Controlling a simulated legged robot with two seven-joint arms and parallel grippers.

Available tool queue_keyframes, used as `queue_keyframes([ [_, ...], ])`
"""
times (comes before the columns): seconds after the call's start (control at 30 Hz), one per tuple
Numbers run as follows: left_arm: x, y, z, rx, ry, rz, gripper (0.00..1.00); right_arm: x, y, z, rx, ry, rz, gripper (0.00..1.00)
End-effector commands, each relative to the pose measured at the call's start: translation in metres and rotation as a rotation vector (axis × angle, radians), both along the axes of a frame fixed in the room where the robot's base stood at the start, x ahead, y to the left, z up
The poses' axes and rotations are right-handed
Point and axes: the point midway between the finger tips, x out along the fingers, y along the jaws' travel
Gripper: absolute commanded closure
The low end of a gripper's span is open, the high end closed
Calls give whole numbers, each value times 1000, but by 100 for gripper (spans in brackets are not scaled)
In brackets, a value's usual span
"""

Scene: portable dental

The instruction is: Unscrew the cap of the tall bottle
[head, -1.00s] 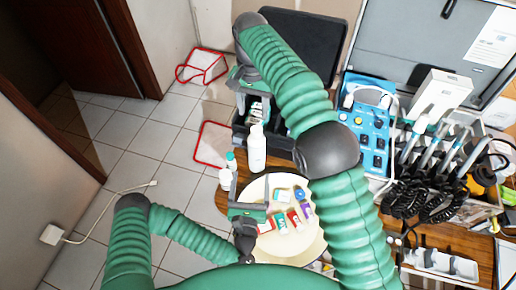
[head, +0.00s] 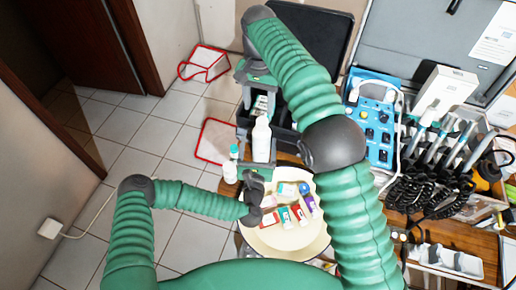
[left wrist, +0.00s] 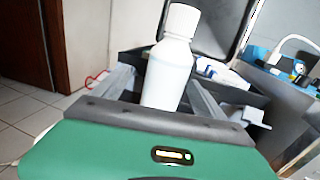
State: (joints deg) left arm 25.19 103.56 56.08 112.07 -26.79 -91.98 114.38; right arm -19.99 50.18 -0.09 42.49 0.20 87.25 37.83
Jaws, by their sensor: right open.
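The tall white bottle (head: 261,141) with a white cap (head: 262,120) stands upright at the back edge of the wooden table. My left gripper (head: 259,158) is open, with its fingers on either side of the bottle's lower part. In the left wrist view the bottle (left wrist: 170,75) rises between the two spread fingers, with a gap showing at the left; its base is hidden by the gripper body. My right gripper (head: 258,100) is open, just behind and above the cap in the picture, apart from it.
A small white bottle with a teal cap (head: 231,168) stands close left of my left gripper. A round cream tray (head: 313,242) with several small tubes and boxes lies in front. A black organiser (head: 287,140) is behind; dental handpieces (head: 440,150) stand right.

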Motion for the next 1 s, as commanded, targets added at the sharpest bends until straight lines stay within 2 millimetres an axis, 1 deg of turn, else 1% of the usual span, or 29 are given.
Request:
queue_keyframes([
  [0.03, 5, 0, 0, 1, 0, 1, 20, 1, -2, -1, 0, 1, -2, 49],
  [0.23, 6, 0, -2, -1, 3, 0, 20, 2, -1, -2, -1, 1, -2, 49],
  [0.27, 6, 1, -2, -1, 3, 0, 6, 2, 0, -2, -1, 0, -2, 49],
  [0.5, 7, 2, -3, -3, 5, 1, 37, 2, 1, -3, -3, 2, -1, 49],
  [0.9, 5, -5, -4, 1, 8, -6, 89, 3, -5, -3, 3, 3, -1, 49],
  [1.0, 5, -7, -5, 1, 9, -8, 100, 3, -5, -3, 4, 3, -2, 49],
])
